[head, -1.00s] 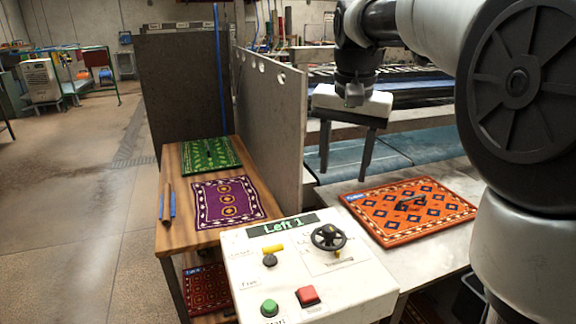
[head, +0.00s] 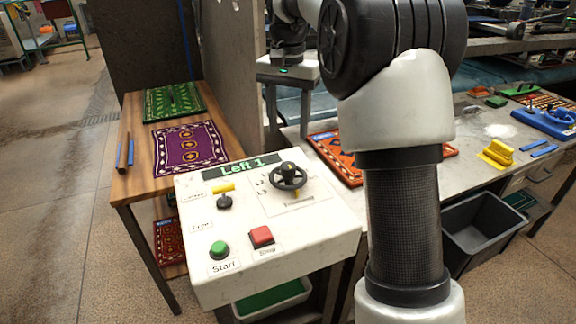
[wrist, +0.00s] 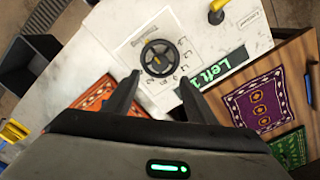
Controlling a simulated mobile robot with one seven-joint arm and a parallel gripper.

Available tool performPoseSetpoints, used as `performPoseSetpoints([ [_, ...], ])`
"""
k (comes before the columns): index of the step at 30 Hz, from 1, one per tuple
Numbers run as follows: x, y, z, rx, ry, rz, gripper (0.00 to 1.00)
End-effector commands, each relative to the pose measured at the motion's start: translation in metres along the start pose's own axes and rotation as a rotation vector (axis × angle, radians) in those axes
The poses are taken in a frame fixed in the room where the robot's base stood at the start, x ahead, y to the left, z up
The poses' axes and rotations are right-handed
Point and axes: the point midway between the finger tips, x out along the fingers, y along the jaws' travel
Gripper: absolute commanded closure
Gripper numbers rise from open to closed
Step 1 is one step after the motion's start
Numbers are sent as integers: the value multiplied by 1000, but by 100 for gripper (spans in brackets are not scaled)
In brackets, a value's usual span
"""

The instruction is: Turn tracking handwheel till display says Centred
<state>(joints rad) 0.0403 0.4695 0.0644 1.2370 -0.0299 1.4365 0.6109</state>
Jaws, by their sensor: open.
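The black tracking handwheel (head: 288,178) sits at the upper right of the white control box (head: 300,226). The green-lit display (head: 241,166) along the box's back edge reads "Left 1". In the wrist view the handwheel (wrist: 159,58) lies just beyond and between my fingertips, with the display (wrist: 221,70) to its right. My gripper (head: 288,118) is open and empty, pointing down behind the box in the head view. It also shows in the wrist view (wrist: 159,80). The fingers look apart from the wheel; the exact gap is hard to judge.
The box also carries a yellow-handled switch (head: 224,194), a green Start button (head: 219,249) and a red Stop button (head: 261,236). A grey upright panel (head: 232,85) stands behind it. An orange rug (head: 335,150) lies right, a purple rug (head: 188,148) left.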

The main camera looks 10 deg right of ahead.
Motion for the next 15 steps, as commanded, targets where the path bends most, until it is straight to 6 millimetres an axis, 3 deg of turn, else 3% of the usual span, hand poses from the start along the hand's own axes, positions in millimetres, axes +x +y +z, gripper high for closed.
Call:
performPoseSetpoints([
  [1,16,1,1,0,-3,2,49],
  [6,53,0,1,0,-2,1,49],
  [15,100,0,0,0,-1,0,49],
])
